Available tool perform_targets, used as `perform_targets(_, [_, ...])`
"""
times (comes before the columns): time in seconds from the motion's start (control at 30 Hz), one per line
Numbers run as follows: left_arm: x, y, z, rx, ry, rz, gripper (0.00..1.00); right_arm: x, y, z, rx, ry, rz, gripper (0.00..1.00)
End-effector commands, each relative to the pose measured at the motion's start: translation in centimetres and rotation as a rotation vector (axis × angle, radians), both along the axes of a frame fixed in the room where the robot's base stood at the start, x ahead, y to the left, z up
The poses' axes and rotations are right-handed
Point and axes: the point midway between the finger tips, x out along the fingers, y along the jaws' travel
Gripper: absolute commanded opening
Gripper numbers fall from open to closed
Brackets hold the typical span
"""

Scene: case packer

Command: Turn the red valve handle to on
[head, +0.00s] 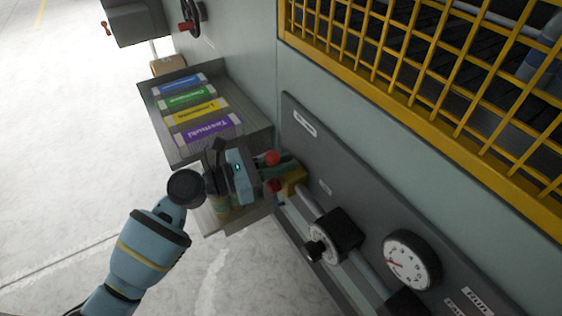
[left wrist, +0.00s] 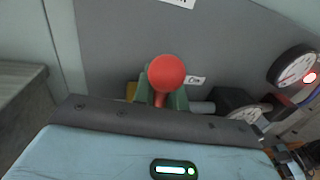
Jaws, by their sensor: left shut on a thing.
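The red valve handle ends in a round red knob (head: 272,158); the knob also shows large in the left wrist view (left wrist: 166,73). The handle belongs to a yellow valve body (head: 292,181) on the grey panel. My left gripper (head: 280,170) is at the valve, its green fingers shut on the handle just below the knob. In the left wrist view the fingers (left wrist: 161,99) lie on both sides of the handle's stem. The gripper body hides part of the valve.
The grey panel (head: 330,165) also carries a black regulator knob (head: 316,249) and a round gauge (head: 411,259) to the right of the valve. A yellow mesh guard (head: 420,60) is above. A grey tray (head: 153,108) with several coloured cartons stands behind my left gripper.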

Motion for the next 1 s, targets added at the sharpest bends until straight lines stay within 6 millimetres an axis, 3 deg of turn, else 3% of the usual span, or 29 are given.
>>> perform_targets(0.37, [-0.3, -0.2, 0.2, 0.027, -0.039, 0.000, 0.00, 0.3, 0.0, 0.5, -0.001, -0.007, 0.001, 0.00])
perform_targets(1.0, [-2.5, -1.8, -0.6, 0.280, -0.391, 0.000, 0.00, 1.3, -0.2, 2.9, -0.002, -0.042, 0.001, 0.00])
